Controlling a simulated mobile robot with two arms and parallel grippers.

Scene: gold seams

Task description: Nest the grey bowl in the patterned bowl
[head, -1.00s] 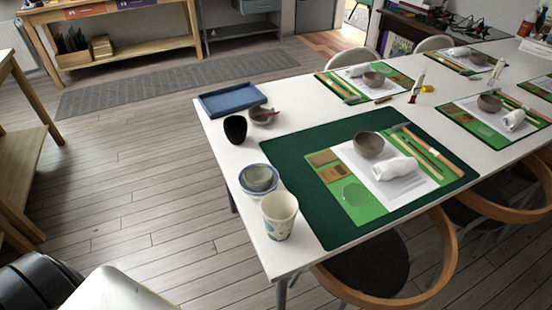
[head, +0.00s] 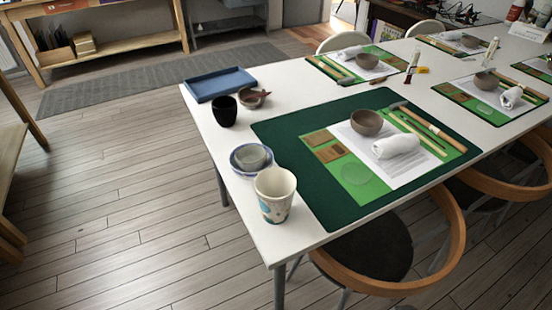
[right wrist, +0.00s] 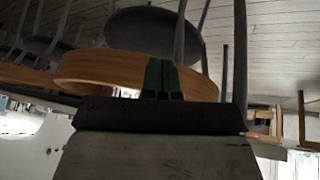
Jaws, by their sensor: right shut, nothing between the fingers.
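A small grey bowl (head: 251,156) sits inside a wider blue-and-white bowl (head: 236,165), near the table's left edge in the head view. The grey bowl looks upright; its contact with the outer bowl is too small to make out. A brown-grey bowl (head: 366,122) stands apart on white paper on the green mat. My right gripper (right wrist: 162,80) shows in the right wrist view, its fingers together and empty, with a chair behind it. No bowl shows in that view. Neither gripper shows in the head view.
A patterned cup (head: 274,196) stands just in front of the bowls. A black cup (head: 223,111), a small brown dish (head: 253,98) and a blue tray (head: 218,84) are behind them. A wooden-backed chair (head: 455,215) stands at the table's front side.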

